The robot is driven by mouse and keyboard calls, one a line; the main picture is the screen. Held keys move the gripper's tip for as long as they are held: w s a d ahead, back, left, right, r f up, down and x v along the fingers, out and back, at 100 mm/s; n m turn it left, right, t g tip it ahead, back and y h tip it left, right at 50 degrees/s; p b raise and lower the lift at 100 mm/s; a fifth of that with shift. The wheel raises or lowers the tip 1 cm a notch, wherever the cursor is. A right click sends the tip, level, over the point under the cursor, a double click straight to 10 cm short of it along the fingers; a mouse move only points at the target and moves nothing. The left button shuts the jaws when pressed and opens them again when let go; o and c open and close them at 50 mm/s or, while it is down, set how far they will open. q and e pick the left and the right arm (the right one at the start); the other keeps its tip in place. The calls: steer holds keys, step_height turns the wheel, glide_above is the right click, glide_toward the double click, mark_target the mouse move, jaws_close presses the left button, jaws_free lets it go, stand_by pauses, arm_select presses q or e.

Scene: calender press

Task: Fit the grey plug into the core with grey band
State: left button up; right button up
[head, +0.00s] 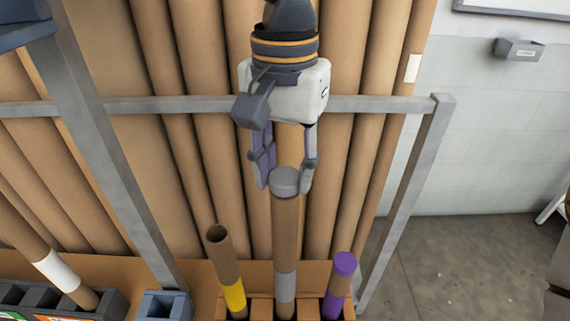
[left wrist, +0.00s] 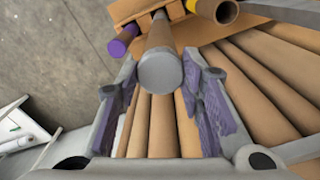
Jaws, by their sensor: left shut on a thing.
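The grey plug (head: 285,182) is a short round cap between the fingertips of my left gripper (head: 284,184). The gripper is shut on it. The core with grey band (head: 286,235) stands upright in a brown box directly below, its grey band (head: 285,287) near the bottom. The plug lines up with the core's top end and appears to touch it; I cannot tell how deep it sits. In the left wrist view the plug's flat face (left wrist: 160,71) shows between the finger pads, with the core behind it. My right gripper is not in view.
An open core with a yellow band (head: 219,252) stands left of it, and a purple-capped core (head: 343,268) right. The brown box (head: 262,306) holds them. Tall brown tubes (head: 239,120) lean behind a grey rail (head: 380,104). A blue bin (head: 166,304) stands at left.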

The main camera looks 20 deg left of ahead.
arm_select(q)
steer(key=shift+f, duration=0.3)
steer(key=o, duration=0.9)
steer(key=shift+o, duration=0.2)
steer(key=shift+r, duration=0.1)
step_height(320, 180, up, 12)
